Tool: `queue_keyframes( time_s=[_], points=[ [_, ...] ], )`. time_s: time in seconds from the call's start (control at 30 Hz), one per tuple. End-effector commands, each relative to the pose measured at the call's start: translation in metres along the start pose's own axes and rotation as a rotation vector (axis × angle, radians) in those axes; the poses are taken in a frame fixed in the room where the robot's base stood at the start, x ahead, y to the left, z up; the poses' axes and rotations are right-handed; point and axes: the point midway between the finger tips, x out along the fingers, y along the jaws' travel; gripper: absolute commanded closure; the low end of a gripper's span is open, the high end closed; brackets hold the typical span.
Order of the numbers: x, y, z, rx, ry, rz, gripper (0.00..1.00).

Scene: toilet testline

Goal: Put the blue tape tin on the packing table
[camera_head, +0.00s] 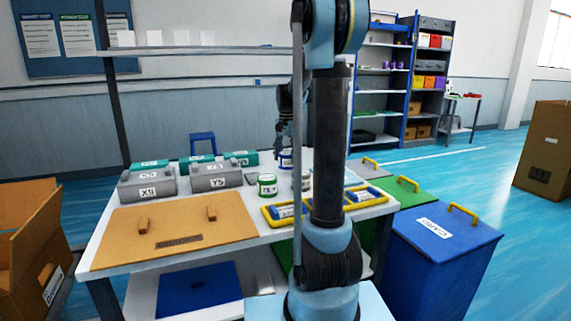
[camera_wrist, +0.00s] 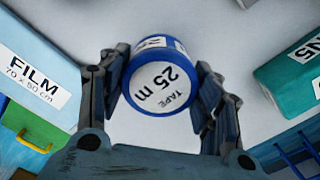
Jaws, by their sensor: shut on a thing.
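My gripper (camera_wrist: 160,100) is shut on the blue tape tin (camera_wrist: 160,85), with a finger on each side of it in the wrist view. The tin has a white top marked "TAPE 25 m". In the head view the blue tin (camera_head: 286,160) shows at my gripper (camera_head: 284,146), over the far part of the white table (camera_head: 242,194), partly behind my arm. A pale surface lies behind the tin in the wrist view. I cannot tell whether the tin touches it.
A green-banded tin (camera_head: 267,185), grey boxes (camera_head: 215,176), teal boxes (camera_head: 196,162), a brown board (camera_head: 175,230) and yellow-blue frames (camera_head: 284,211) occupy the table. A blue lidded bin (camera_head: 440,240) stands at its right. Cartons stand left (camera_head: 28,240) and far right (camera_head: 546,150).

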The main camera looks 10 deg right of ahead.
Motion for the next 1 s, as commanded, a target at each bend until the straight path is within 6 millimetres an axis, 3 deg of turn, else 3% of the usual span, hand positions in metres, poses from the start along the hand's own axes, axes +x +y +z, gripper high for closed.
queue_keyframes(
  time_s=[0.2,0.5,0.53,0.6,1.0],
  points=[
    [0.024,0.0,0.0,0.0,0.0,0.0,0.74],
    [0.026,0.0,0.0,0.0,0.0,0.0,0.74],
    [0.026,0.0,0.0,0.0,0.0,0.0,0.37],
    [0.026,0.0,0.0,0.0,0.0,0.0,0.22],
    [0.024,0.0,0.0,0.0,0.0,0.0,0.22]
  ],
)
